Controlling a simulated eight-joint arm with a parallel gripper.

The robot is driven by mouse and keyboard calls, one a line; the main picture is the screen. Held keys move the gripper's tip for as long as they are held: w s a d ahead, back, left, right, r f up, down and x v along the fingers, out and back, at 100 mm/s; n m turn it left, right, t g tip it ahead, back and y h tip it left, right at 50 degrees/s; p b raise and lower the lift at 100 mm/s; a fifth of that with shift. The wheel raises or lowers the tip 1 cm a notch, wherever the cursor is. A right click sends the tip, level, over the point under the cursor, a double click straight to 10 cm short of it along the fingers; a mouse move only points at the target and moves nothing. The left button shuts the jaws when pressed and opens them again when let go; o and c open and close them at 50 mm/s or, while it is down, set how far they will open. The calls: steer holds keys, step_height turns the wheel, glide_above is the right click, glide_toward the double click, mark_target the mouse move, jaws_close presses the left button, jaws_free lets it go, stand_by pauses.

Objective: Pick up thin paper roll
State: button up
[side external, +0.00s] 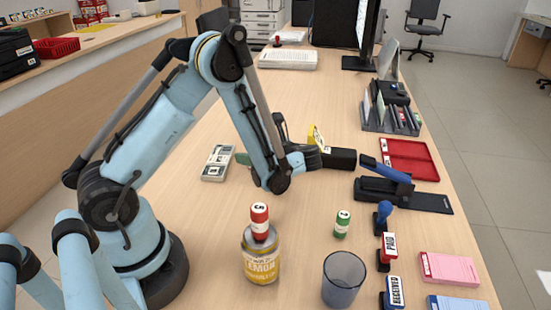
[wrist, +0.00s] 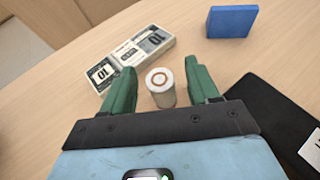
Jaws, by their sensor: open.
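A thin paper roll (wrist: 161,92) shows in the wrist view as a white upright cylinder with a ring-shaped top. It stands on the wooden counter between the two green fingers of my gripper (wrist: 160,70). The fingers are open, with a visible gap on each side of the roll. In the side external view my gripper (side external: 244,158) is low over the counter, with a green finger showing beside the arm. The paper roll cannot be made out there, seemingly hidden by my arm.
A banknote bundle (wrist: 131,57) lies close beyond the left finger. A blue block (wrist: 231,21) is farther off to the right. A black flat item (wrist: 272,120) lies right of my gripper.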

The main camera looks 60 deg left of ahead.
steer(key=shift+a, duration=0.15)
steer(key=c, duration=1)
